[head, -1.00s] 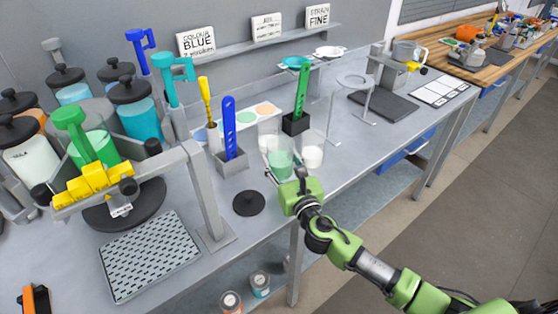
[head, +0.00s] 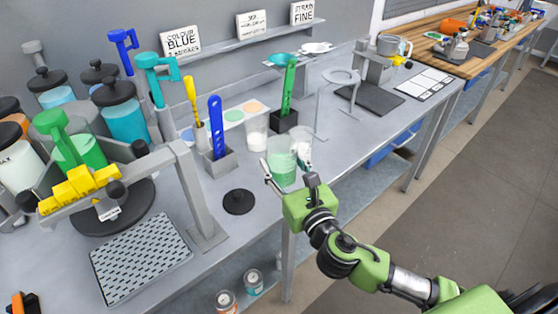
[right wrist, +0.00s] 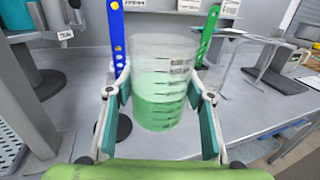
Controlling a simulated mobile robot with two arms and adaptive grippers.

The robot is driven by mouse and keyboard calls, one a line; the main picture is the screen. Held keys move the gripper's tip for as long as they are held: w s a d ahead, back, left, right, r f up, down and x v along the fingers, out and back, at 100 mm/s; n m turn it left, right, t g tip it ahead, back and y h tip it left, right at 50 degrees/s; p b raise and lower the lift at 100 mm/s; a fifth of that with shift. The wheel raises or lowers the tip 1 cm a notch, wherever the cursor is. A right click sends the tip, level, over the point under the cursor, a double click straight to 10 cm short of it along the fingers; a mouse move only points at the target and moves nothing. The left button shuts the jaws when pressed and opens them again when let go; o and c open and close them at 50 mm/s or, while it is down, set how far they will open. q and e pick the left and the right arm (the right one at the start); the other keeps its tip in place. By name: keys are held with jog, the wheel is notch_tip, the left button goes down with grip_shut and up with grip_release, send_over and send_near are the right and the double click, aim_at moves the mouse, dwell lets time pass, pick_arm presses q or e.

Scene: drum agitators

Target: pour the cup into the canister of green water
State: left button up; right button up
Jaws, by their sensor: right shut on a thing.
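My right gripper (head: 285,176) is shut on a clear cup (head: 281,157) of green liquid near the bench's front. In the right wrist view the cup (right wrist: 164,85) stands nearly upright between the fingers, with markings on its side. I cannot tell whether its base touches the bench. A canister of green water (head: 88,152) stands at the left, behind a grey frame bearing yellow blocks. A green-handled tool (head: 56,125) is at its top. The cup is to the right of the canister and apart from it. My left gripper is not in view.
A black lid (head: 238,202) lies left of the cup. A blue strip (head: 216,125) rises from a grey holder. The grey frame (head: 195,190) and perforated plate (head: 140,258) occupy the left.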

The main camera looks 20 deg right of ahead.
jog(key=shift+s+r, duration=0.4)
jog(key=shift+s, duration=0.45)
